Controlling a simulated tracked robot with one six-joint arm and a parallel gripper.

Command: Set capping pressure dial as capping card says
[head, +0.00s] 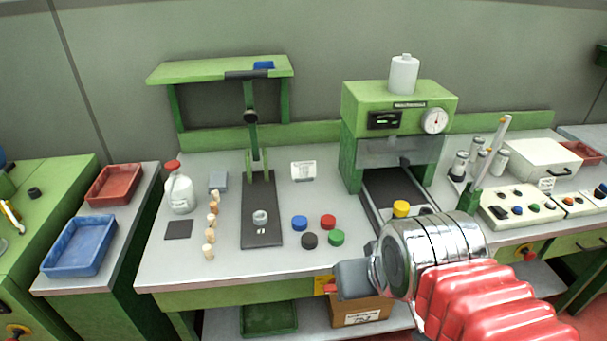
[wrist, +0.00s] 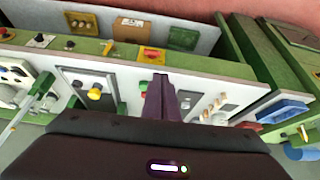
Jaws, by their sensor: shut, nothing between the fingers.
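A green press-like machine (head: 400,105) stands at the back of the bench, with a round white gauge (head: 434,121) and a small lit display (head: 385,120) on its front. A small white card (head: 303,170) stands on the bench left of the machine; its print is too small to read. Another small card (head: 547,184) stands by the control box at right. I cannot tell which is the capping card, or which control is the pressure dial. My gripper (head: 352,279) is shut and empty, in front of the bench's front edge. Its closed fingers (wrist: 161,98) show in the wrist view.
Coloured caps (head: 328,222), a row of corks (head: 212,222), a white bottle (head: 179,190) and a lever stand (head: 262,210) occupy the bench. A control box (head: 521,208) with several knobs sits at right. A cardboard box (head: 361,311) is below the bench.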

